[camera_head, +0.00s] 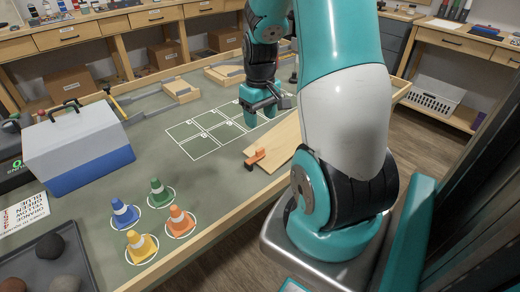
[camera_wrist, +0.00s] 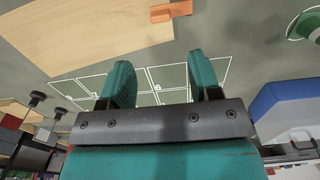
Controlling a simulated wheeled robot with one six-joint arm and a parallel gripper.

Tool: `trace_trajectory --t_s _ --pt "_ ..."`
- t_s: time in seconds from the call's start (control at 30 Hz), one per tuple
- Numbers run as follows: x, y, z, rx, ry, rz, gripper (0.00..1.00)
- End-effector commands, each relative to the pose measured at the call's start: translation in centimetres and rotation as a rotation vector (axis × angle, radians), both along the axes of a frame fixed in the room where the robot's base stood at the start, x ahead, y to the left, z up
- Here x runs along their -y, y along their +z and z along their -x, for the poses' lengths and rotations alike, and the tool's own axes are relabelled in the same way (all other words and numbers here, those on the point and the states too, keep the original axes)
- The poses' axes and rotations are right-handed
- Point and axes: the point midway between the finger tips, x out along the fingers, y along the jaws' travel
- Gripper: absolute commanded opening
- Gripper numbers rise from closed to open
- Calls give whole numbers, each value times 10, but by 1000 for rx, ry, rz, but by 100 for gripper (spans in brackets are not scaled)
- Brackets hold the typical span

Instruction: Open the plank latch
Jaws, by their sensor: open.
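A light wooden plank (camera_head: 284,137) lies on the grey-green table near its front edge, partly hidden behind my arm. An orange latch (camera_head: 254,158) sits at its left end. In the wrist view the plank (camera_wrist: 85,38) fills the upper left, and the orange latch (camera_wrist: 171,11) shows at its edge, at the top of the picture. I cannot tell the latch's exact position. My gripper (camera_head: 260,114) is open and empty, above the marked grid and behind the plank, apart from the latch. In the wrist view its two teal fingers (camera_wrist: 160,68) point toward the table.
A white grid (camera_head: 208,132) is painted on the table. A blue and white cooler (camera_head: 80,150) stands at left. Several cones, including a green one (camera_head: 160,192), stand in circles at the front. A dark tray (camera_head: 85,270) holds rocks. The table between cones and latch is clear.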

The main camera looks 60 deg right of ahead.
Motion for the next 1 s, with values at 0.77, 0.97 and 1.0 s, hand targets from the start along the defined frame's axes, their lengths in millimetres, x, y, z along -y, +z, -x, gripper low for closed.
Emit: trace_trajectory --t_s 0.77,0.97,1.0 --pt "-1 -114 0 1 0 0 57" --pt "-1 -114 0 1 0 0 55" --pt "-1 -113 0 1 0 0 46"
